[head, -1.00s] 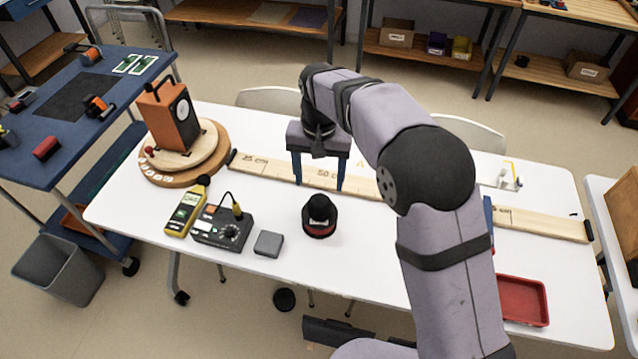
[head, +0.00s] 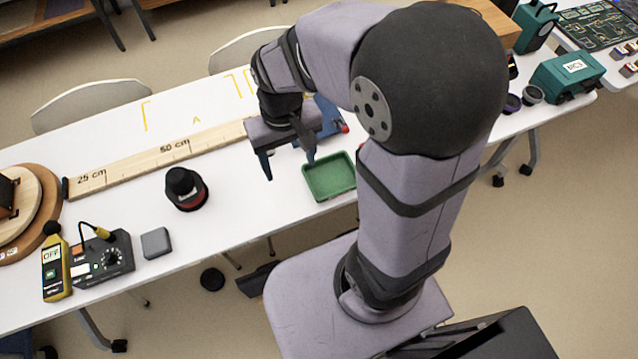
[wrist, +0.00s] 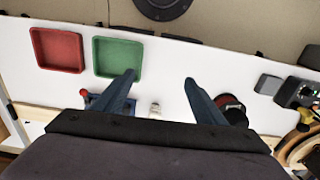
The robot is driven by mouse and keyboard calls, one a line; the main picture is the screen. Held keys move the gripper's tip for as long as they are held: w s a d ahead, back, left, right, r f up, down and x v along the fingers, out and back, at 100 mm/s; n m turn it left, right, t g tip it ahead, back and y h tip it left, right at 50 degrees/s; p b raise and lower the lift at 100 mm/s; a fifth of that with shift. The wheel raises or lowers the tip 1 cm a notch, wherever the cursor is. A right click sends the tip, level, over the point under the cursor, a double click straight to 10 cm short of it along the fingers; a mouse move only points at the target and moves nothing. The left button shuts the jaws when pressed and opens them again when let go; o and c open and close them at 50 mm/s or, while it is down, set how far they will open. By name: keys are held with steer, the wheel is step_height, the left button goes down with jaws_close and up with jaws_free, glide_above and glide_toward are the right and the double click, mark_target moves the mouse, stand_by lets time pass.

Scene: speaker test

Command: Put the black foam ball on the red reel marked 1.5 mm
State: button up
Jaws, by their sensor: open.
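The red reel (head: 187,203) stands on the white table, left of my gripper, with a red band and a black base. A dark rounded shape (head: 181,182) sits on top of it; I cannot tell for sure whether this is the foam ball. The reel also shows in the wrist view (wrist: 229,101), partly behind the right finger. Another black ball (head: 51,228) is at the tip of the yellow sound meter (head: 56,272). My gripper (head: 289,169) is open and empty above the table, apart from the reel. The 1.5 mm marking is not readable.
A green tray (head: 328,194) lies by my gripper; a red tray (wrist: 38,48) is beside it in the wrist view. A wooden rule (head: 130,172) runs behind the reel. A grey block (head: 155,243) and a black dial box (head: 105,260) stand at front left.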

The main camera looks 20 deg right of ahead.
steer(key=s+d+f, duration=0.2)
steer(key=s+d, duration=0.2)
steer(key=s, duration=0.3)
steer(key=shift+a+r+p, duration=0.1)
steer(key=shift+r+p, duration=0.55)
steer(key=shift+p, duration=0.05)
